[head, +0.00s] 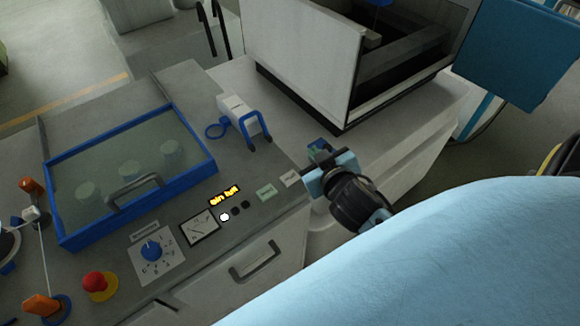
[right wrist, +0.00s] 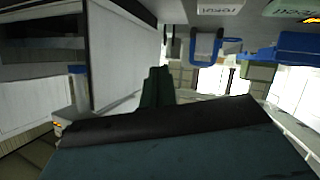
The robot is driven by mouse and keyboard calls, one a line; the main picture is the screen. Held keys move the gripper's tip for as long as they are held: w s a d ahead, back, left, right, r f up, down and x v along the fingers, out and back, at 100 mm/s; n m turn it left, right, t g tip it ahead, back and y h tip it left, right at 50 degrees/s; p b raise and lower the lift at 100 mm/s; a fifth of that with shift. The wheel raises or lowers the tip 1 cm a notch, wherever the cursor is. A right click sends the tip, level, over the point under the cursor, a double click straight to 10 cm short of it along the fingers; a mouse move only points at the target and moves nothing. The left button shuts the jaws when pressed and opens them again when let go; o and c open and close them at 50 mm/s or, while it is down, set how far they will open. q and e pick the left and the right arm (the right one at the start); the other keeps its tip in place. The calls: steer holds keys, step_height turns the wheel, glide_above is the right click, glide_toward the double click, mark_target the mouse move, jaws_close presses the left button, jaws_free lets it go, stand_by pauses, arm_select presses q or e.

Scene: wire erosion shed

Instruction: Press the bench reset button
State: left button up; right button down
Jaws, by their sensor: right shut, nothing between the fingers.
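The sloped grey control panel (head: 195,275) fills the left of the head view. A red mushroom button (head: 97,282) on a yellow base stands at its lower left. A white lit round spot (head: 224,217) and two dark round spots (head: 240,208) sit in a row below a glowing yellow display (head: 224,195). I cannot tell which is the reset button; its label is unreadable. My right gripper (head: 319,147) is shut and empty, just right of the panel's small labels. Its dark closed fingers (right wrist: 156,90) show in the right wrist view. My left gripper is out of view.
A blue-framed clear cover (head: 62,195) with a handle lies on the panel. A blue knob (head: 151,250) and a meter (head: 200,228) are near the front. A blue bracket (head: 248,122) stands behind the labels. A white-walled machine (head: 305,55) rises behind my right gripper.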

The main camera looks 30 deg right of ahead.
steer(key=w+a+r+n+t+y, duration=0.2)
steer(key=a+r+n+t+y, duration=0.15)
steer(key=r+n+y, duration=0.35)
steer(key=w+a+r+n+t+y, duration=0.25)
steer(key=a+r+n+y, duration=0.3)
steer(key=r, duration=0.35)
step_height(320, 180, down, 5)
steer(key=s+a+n+g+y, duration=0.1)
steer(key=a+n+g+y, duration=0.15)
steer(key=n+g, duration=0.5)
steer(key=s+d+f+m+g+h, duration=0.1)
steer(key=d+f+m+g+h, duration=0.1)
steer(key=d+f+g+h, duration=0.2)
steer(key=d+f+g+p, duration=0.1)
steer(key=d+f, duration=0.1)
steer(key=d, duration=0.1)
steer(key=shift+s+d+h, duration=0.15)
steer(key=shift+d+h, duration=0.05)
steer(key=shift+h, duration=0.1)
steer(key=shift+f, duration=0.15)
